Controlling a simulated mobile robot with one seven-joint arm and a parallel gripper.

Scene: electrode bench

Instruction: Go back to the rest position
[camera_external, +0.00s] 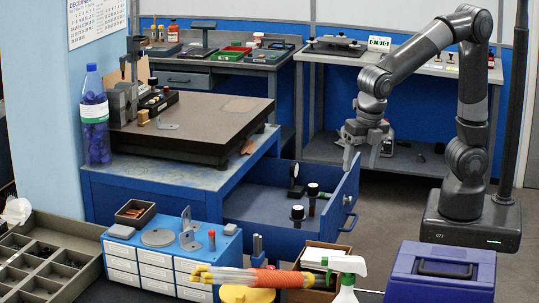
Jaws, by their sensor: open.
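My gripper (363,157) hangs at the end of my arm, pointing down, in the right half of the external view. Its fingers are apart and nothing shows between them. It is in front of the back benches and appears above the right end of an open blue drawer (345,200). I cannot tell its exact height over the drawer. My arm bends up and over from its dark base at the right.
The drawer holds several black-topped items. A dark surface plate (215,115) with instruments stands on the blue bench, beside a blue bottle (95,115). A small drawer cabinet (155,262), spray bottle (346,280) and blue toolbox (440,272) fill the foreground. Floor shows between drawer and base.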

